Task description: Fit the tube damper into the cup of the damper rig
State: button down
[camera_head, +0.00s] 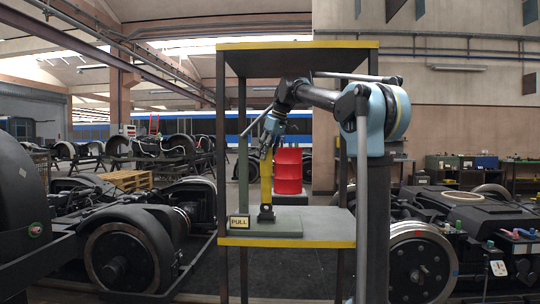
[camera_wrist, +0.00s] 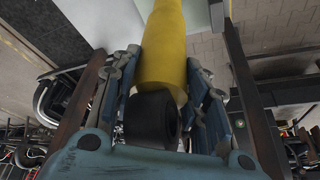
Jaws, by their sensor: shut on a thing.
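The tube damper (camera_head: 266,182) is a yellow cylinder, upright over the rig's shelf in the head view. My gripper (camera_head: 268,150) is shut on its upper part. In the wrist view the yellow tube (camera_wrist: 163,45) runs away between the fingers, its black near end (camera_wrist: 151,120) close to the palm. The damper rig has a grey-green base plate (camera_head: 262,230), a green post (camera_head: 243,165) and a "PULL" sign (camera_head: 239,222). A dark cup-like block (camera_head: 266,213) is at the tube's lower end. I cannot tell whether the tube is seated in it.
The rig stands in a frame with a yellow-edged shelf (camera_head: 290,243) and a yellow-edged roof (camera_head: 300,45); its uprights flank my arm. A red drum (camera_head: 288,172) stands behind. Bogies with large wheels (camera_head: 122,257) are on the left and right (camera_head: 421,268).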

aim_at(267, 158)
jog(key=shift+f, duration=1.6)
jog(key=c, duration=0.9)
grip_release()
jog(key=v, duration=1.2)
jog(key=s+d+f+m+h, duration=0.1)
jog(key=s+d+f+m, duration=0.2)
jog(key=s+f, duration=0.9)
jog(key=s+d+f+m+h, duration=0.1)
jog(key=s+d+f+m, duration=0.3)
jog(key=s+d+f, duration=0.6)
jog(key=s+d+f+m+h, duration=0.1)
jog(key=s+d+f+m, duration=0.3)
jog(key=s+f, duration=1.2)
jog(key=shift+d+f+h, duration=0.15)
jog(key=shift+d+f, duration=0.35)
jog(key=shift+f, duration=1.9)
jog(key=shift+d+f+h, duration=0.1)
jog(key=shift+d+f, duration=0.45)
jog(key=shift+f, duration=1.85)
jog(key=shift+d+f+h, duration=0.15)
jog(key=shift+d+f, duration=0.35)
jog(key=shift+f, duration=1.85)
